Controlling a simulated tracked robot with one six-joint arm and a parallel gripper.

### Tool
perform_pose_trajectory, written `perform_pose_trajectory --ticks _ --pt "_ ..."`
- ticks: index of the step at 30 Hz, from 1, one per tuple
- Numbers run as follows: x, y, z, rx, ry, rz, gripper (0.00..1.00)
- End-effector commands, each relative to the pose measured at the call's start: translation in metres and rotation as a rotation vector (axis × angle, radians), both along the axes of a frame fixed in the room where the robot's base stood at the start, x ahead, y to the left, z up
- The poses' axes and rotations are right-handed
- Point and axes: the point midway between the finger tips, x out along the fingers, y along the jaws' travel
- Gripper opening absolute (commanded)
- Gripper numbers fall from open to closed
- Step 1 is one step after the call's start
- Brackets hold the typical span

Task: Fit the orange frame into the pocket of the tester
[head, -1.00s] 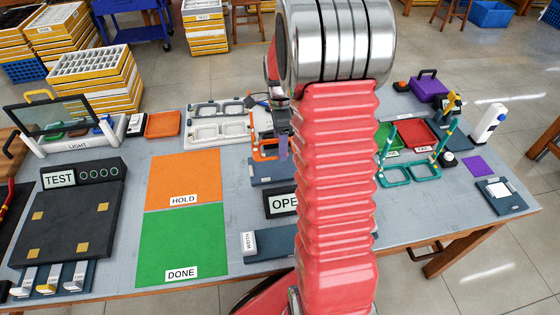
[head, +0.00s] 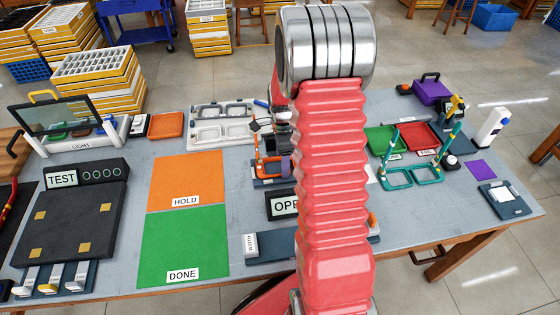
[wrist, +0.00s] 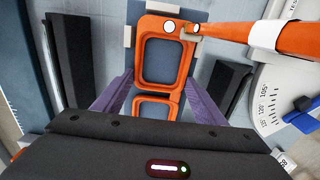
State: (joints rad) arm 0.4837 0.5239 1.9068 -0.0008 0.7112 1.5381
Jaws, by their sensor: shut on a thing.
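The orange frame (wrist: 187,62) is between the purple fingers of my gripper (wrist: 156,90) in the wrist view. My gripper is shut on it near the bridge. One lens opening shows fully, the other partly; my gripper's dark body hides the rest. An orange temple with a white band runs to the right. In the head view the orange frame (head: 260,169) is left of my arm, at a small dark blue fixture. I cannot tell whether it touches it. The tester (head: 68,222) is a dark panel with yellow squares and a TEST sign at the left.
Orange HOLD (head: 186,180) and green DONE (head: 183,240) mats lie between the tester and my arm. A white tray (head: 205,141) with grey frames stands behind. A teal frame (head: 398,178) and red tray (head: 421,136) are at the right. My arm hides the table's middle.

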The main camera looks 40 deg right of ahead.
Motion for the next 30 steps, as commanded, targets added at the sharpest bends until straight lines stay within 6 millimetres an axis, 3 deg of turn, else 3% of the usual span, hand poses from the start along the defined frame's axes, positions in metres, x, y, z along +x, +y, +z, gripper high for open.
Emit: perform_pose_trajectory --ticks 8,9,16,25,30 --pt "0.0 0.0 -0.001 0.0 -0.001 0.0 0.39" --pt "0.0 0.0 -0.001 0.0 0.0 0.0 0.67" --pt "0.0 0.0 -0.001 0.0 0.0 0.001 0.83" --pt "0.001 0.0 0.001 0.0 -0.001 0.001 0.84" --pt "0.001 0.0 0.012 -0.001 -0.002 0.001 0.84"
